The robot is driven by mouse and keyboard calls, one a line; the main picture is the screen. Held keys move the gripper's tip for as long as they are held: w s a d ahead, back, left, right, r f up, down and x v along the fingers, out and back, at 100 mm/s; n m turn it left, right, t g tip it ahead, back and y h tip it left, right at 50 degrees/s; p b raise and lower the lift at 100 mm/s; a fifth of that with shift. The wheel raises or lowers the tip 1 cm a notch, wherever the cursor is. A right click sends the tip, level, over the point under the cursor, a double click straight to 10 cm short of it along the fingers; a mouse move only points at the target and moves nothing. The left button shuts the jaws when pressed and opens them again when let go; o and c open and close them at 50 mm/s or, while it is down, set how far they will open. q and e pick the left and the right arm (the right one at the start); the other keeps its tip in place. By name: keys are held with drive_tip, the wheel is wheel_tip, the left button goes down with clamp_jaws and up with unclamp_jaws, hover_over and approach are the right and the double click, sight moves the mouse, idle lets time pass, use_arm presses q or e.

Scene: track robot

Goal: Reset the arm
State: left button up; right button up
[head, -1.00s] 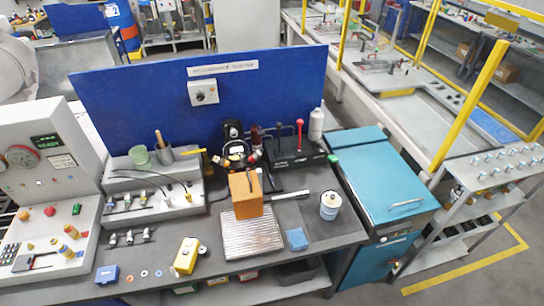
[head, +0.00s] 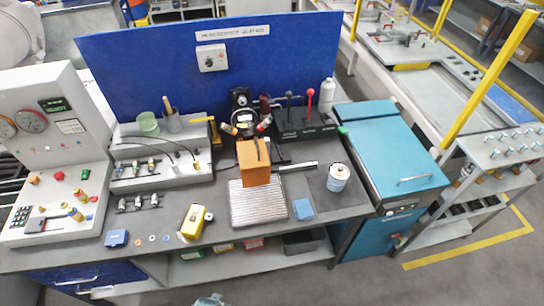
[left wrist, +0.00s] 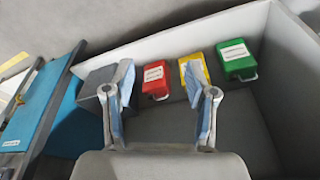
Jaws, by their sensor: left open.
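My left gripper (left wrist: 158,80) shows in the left wrist view with its two fingers apart and nothing between the fingertips. Beyond the fingers are a red case (left wrist: 155,81), a yellow case (left wrist: 196,75) and a green case (left wrist: 237,61). They stand in a row against a pale wall, inside a grey shelf space. The fingers look apart from the cases, though the depth gap is hard to judge. In the head view a small pale and bluish piece shows at the bottom edge, perhaps part of my arm. My right gripper is in neither view.
A workbench (head: 290,228) carries an orange block (head: 254,163), a ribbed metal plate (head: 258,208), a yellow box (head: 193,221) and a white can (head: 338,178). A blue panel (head: 140,68) stands behind. A teal cabinet (head: 390,150) adjoins the right. The foreground floor is clear.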

use_arm(q)
drive_tip(key=s+a+f+b, duration=0.1)
drive_tip(key=s+f, duration=0.3)
drive_tip(key=f, duration=0.5)
drive_tip(key=s+f+b, duration=0.1)
drive_tip(key=s+f, duration=0.3)
drive_tip(key=f, duration=0.4)
drive_tip(key=s+a+f+g, duration=0.1)
drive_tip(key=s+a+f, duration=0.1)
drive_tip(key=s+f, duration=0.7)
drive_tip(key=s+b, duration=0.1)
drive_tip(key=s, duration=0.2)
drive_tip(key=shift+a+f+g, duration=0.2)
drive_tip(key=shift+g, duration=0.1)
drive_tip(key=shift+s, duration=0.1)
